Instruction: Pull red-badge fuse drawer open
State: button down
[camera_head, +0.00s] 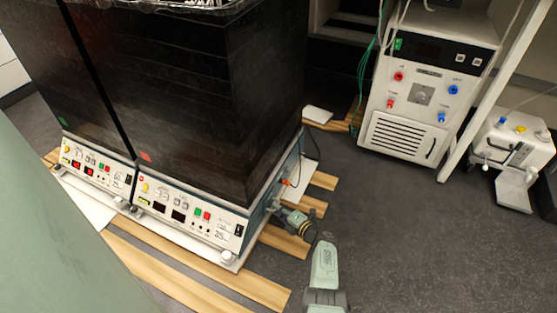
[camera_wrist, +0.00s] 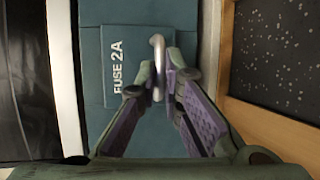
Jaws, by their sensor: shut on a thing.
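The fuse drawer (camera_wrist: 120,35), a teal panel printed "FUSE 2A", fills the middle of the wrist view. A silver looped handle (camera_wrist: 157,45) stands at its right part. My gripper (camera_wrist: 158,85) is shut on this handle, its purple-padded fingers on either side of it. In the head view my gripper (camera_head: 281,211) reaches the right side of the right-hand shaker (camera_head: 252,208). That shaker carries a red badge (camera_head: 146,157) on its dark front. The drawer face is hidden in the head view, and I cannot tell how far it is out.
A second shaker with a green badge (camera_head: 63,121) stands close on the left. Wooden slats (camera_head: 185,270) lie under both. A white instrument (camera_head: 425,100) and a small device (camera_head: 515,150) stand at the right. The dark floor (camera_head: 430,240) is clear.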

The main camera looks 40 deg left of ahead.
jog(key=w+d+p, duration=0.1)
jog(key=w+d, duration=0.1)
jog(key=d, duration=0.6)
jog(key=shift+d, duration=0.25)
jog(key=c, duration=1.7)
grip_release()
